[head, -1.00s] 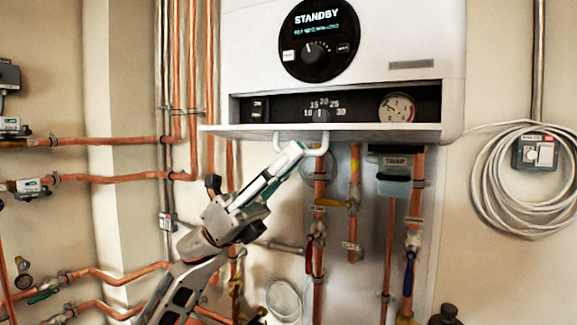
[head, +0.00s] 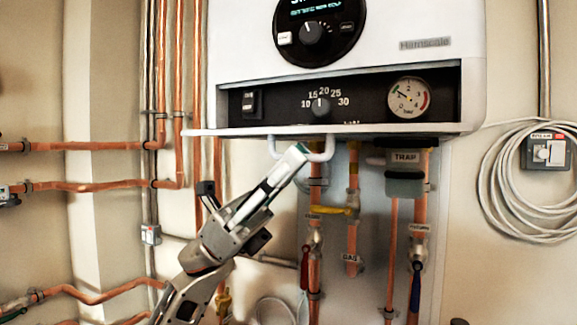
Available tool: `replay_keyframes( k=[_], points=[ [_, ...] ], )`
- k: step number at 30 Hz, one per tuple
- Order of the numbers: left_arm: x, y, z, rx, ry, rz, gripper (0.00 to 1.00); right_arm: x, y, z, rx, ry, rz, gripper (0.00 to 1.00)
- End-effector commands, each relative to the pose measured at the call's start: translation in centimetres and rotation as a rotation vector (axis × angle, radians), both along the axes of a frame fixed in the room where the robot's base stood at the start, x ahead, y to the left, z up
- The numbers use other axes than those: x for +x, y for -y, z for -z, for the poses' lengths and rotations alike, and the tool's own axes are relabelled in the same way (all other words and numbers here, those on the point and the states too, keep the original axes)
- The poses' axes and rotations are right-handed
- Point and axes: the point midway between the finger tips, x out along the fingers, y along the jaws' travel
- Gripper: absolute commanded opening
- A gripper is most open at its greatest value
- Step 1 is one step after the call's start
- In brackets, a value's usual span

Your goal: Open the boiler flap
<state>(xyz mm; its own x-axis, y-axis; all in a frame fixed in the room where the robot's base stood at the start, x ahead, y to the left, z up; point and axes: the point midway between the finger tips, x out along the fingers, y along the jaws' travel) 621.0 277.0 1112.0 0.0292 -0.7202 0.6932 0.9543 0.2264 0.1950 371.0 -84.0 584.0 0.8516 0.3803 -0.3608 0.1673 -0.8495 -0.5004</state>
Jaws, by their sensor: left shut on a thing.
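The boiler flap (head: 210,132) is a thin white panel along the bottom of the white boiler. It lies folded down, about level, and the dark control recess above it is exposed. Its white bar handle (head: 328,148) hangs under the flap's edge. My left gripper (head: 299,151) reaches up from the lower left and is shut on this handle. The fingers hide part of the handle bar. My right gripper is not in view.
The recess holds a rocker switch (head: 250,102), a temperature knob (head: 320,106) and a pressure gauge (head: 409,100). Below the boiler are copper pipes, valves and a grey trap (head: 404,183). A coiled white cable (head: 493,185) hangs at right.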

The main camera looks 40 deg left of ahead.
Motion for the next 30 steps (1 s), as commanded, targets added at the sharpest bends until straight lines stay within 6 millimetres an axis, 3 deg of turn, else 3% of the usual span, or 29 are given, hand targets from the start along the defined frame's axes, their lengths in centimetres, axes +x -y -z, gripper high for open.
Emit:
replay_keyframes(
  k=[5,8,20,30],
  points=[
    [0.0,0.0,-0.1,0.0,0.001,-0.001,0.0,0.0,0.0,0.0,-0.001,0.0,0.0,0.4],
    [0.0,0.0,-0.1,0.0,0.001,-0.001,0.24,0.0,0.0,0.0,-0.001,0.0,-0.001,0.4],
    [0.0,-0.2,0.2,0.0,-0.001,0.0,0.24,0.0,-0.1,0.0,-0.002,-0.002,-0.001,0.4],
    [-0.1,-4.3,4.1,-0.002,-0.005,-0.001,0.24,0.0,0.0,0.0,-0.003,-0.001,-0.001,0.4]
  ],
)
